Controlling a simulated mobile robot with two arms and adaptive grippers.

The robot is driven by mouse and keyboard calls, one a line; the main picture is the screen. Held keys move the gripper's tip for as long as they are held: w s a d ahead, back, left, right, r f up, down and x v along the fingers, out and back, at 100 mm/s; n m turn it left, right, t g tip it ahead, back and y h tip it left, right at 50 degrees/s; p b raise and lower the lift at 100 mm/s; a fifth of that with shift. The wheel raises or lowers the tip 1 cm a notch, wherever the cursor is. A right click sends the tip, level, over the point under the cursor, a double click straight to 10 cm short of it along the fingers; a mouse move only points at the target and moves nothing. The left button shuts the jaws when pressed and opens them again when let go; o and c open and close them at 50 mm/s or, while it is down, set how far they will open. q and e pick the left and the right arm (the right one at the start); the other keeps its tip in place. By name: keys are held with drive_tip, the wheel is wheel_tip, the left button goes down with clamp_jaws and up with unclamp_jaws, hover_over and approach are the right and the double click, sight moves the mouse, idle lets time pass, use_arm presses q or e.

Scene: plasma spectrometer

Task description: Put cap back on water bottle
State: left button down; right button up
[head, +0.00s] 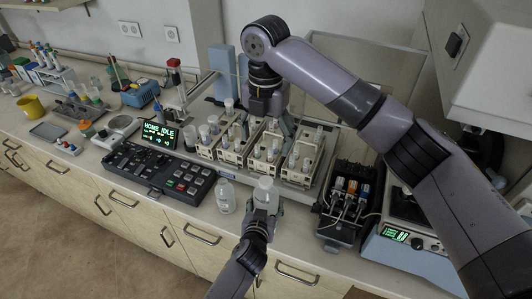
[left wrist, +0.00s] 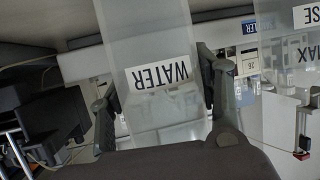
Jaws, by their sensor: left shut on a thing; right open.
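A translucent bottle labelled WATER (left wrist: 157,76) stands between the two fingers of my left gripper (left wrist: 160,98) in the left wrist view; the label appears upside down there. In the head view my left gripper (head: 262,204) is shut on this bottle (head: 265,187) at the front edge of the bench. I cannot tell whether a cap sits on it. My right gripper (head: 264,116) is open, pointing down above the racks behind the bottle, and apart from it. I cannot make out a loose cap.
A second clear bottle (head: 225,198) stands left of the water bottle and also shows in the left wrist view (left wrist: 290,45). White racks of vials (head: 235,150) stand behind. A black control panel (head: 160,172) lies left; a dark pump unit (head: 343,205) stands right.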

wheel_tip(320, 180, up, 3)
drive_tip(key=shift+f, duration=0.15)
use_arm(q)
drive_tip(key=shift+c, duration=2.2)
unclamp_jaws()
drive_tip(key=shift+s, duration=0.1)
drive_tip(key=v, duration=1.2)
drive_tip(key=shift+r, duration=0.1)
